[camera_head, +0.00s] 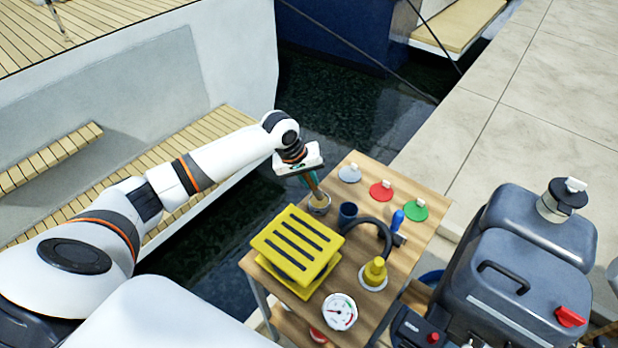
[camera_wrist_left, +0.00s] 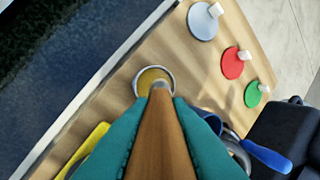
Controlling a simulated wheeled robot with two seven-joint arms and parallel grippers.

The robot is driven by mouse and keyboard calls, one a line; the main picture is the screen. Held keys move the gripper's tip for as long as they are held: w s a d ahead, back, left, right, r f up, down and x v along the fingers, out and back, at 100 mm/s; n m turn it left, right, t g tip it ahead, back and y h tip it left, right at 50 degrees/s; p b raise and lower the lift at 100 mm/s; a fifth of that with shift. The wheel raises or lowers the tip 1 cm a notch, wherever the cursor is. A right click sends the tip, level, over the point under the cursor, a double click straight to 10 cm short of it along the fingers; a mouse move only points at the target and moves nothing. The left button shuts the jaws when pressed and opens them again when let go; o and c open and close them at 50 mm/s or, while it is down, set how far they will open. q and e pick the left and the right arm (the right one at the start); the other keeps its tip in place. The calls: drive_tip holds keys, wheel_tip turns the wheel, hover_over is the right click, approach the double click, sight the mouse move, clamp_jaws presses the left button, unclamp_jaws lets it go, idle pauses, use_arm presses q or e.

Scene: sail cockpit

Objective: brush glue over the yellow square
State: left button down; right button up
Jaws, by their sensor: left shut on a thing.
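My left gripper (camera_head: 310,179) is shut on a wooden-handled brush (camera_head: 317,193). Its teal fingers (camera_wrist_left: 160,112) clasp the handle in the left wrist view, where the brush (camera_wrist_left: 160,140) points away from the camera. The brush's lower end meets a small round pot (camera_head: 319,208) with a pale rim and yellowish contents; I cannot tell how deep it sits. The pot also shows in the left wrist view (camera_wrist_left: 139,84). A yellow square slotted piece (camera_head: 270,243) lies in front of the pot, on another yellow piece; only its yellow edge (camera_wrist_left: 88,146) shows in the wrist view. My right gripper is not in view.
The wooden table (camera_head: 428,233) also holds a blue cup (camera_head: 347,212), a blue-handled tool (camera_head: 397,220), a dark curved hose (camera_head: 371,220), a yellow fitting (camera_head: 375,270) and a gauge (camera_head: 340,312). Grey (camera_head: 349,174), red (camera_head: 381,191) and green (camera_head: 416,209) discs line the back.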

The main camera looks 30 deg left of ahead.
use_arm(q)
drive_tip(key=shift+f, duration=0.6)
idle(0.4)
idle(0.7)
drive_tip(key=shift+s+f+p, duration=0.15)
drive_tip(key=shift+f+p, duration=0.05)
drive_tip(key=shift+p, duration=0.25)
idle(1.5)
drive_tip(key=shift+r, duration=0.1)
drive_tip(key=shift+r+p, duration=0.75)
drive_tip(key=shift+p, duration=0.25)
wheel_tip(320, 180, up, 6)
drive_tip(key=p, duration=0.6)
drive_tip(key=shift+f+p, duration=0.2)
drive_tip(key=shift+p, duration=0.1)
drive_tip(key=shift+r, duration=0.1)
